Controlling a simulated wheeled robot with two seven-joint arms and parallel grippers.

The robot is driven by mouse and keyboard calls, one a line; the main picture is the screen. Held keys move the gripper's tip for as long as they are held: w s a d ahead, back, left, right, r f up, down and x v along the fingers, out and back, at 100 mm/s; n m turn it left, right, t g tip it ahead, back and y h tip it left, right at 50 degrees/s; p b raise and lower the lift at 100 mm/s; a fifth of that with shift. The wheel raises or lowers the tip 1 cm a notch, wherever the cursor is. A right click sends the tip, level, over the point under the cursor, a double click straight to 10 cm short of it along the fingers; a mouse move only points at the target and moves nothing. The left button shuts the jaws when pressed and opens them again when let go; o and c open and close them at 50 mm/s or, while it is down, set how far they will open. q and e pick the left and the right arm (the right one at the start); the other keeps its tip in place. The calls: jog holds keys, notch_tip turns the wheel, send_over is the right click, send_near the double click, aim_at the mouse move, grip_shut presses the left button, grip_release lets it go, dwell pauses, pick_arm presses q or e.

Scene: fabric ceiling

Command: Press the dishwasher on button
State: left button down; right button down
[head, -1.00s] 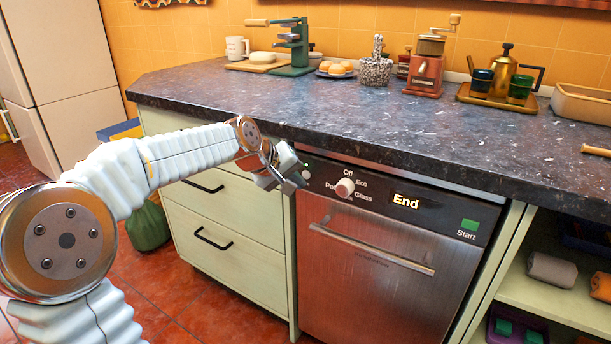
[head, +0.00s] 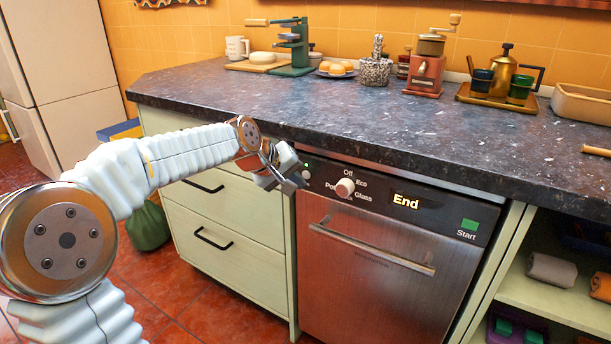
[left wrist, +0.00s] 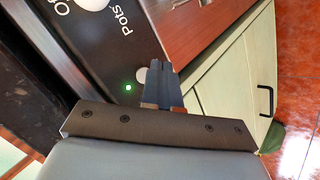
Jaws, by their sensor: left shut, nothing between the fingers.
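The dishwasher (head: 360,275) has a steel door and a dark control panel along its top. A small pale round button (head: 306,174) sits at the panel's left end, and it also shows in the left wrist view (left wrist: 141,75). A small green light (left wrist: 128,88) is lit beside it. My left gripper (head: 296,183) is shut and empty, with its dark fingertips right beside the button. In the left wrist view the fingers (left wrist: 162,72) partly cover the button's edge; I cannot tell whether they touch it. My right gripper is not in view.
The panel also has a white dial (head: 345,187), a lit display reading "End" (head: 405,201) and a green Start button (head: 469,224). The dark countertop (head: 330,120) overhangs the panel. Drawers (head: 225,225) stand left of the dishwasher, and an open shelf (head: 550,295) stands right.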

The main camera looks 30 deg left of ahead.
pick_arm(q)
jog(key=shift+w, duration=0.15)
jog(key=shift+w, duration=0.3)
jog(key=shift+w, duration=0.2)
jog(key=shift+s, duration=0.1)
dwell(0.3)
jog(key=shift+s, duration=0.55)
jog(key=s, duration=0.6)
jog(key=shift+a+b, duration=0.2)
jog(key=shift+b, duration=0.2)
dwell(1.0)
